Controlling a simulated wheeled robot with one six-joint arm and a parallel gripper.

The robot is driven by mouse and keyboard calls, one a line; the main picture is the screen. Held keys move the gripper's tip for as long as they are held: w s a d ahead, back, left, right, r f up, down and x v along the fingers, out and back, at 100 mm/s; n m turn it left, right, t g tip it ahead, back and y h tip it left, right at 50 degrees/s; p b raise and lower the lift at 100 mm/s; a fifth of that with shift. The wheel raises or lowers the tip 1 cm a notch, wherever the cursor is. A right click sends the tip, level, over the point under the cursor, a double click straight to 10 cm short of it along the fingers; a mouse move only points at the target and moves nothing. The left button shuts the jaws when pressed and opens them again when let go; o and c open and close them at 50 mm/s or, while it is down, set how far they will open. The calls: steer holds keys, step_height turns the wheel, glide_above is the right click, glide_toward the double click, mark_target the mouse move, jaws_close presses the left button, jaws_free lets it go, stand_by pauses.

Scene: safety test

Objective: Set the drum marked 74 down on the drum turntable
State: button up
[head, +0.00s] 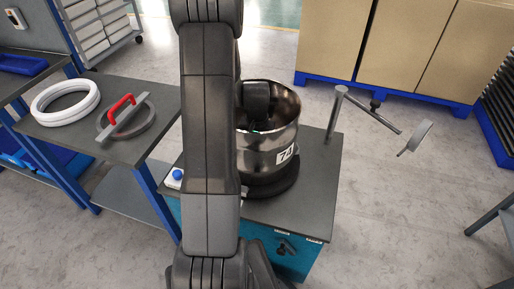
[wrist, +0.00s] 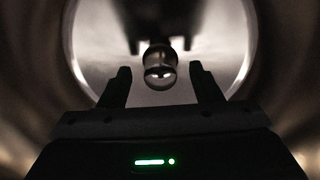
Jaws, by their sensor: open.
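The drum marked 74 (head: 275,155) is a shiny open-topped metal drum with a white label. In the head view it stands upright on the drum turntable (head: 272,190), a black round disc on a dark-topped teal cabinet. My arm hides the drum's left side. My gripper reaches down inside the drum, so its fingers are hidden in the head view. In the wrist view my gripper (wrist: 163,85) is open. A shiny round knob (wrist: 160,75) shows between its two fingers, apart from both. The drum's bright inner wall surrounds them.
A post (head: 336,112) with a side arm and curved pad rises at the cabinet's right. A bench (head: 150,160) at left holds white rings (head: 65,100) and a round lid with a red handle (head: 122,110). Large boxes (head: 400,50) stand behind. Floor at right is mostly clear.

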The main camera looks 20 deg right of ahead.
step_height(320, 180, up, 20)
steer(key=p, duration=0.7)
steer(key=shift+f, duration=0.25)
steer(key=shift+f, duration=0.15)
stand_by(0.5)
step_height(320, 180, down, 9)
steer(key=b, duration=0.6)
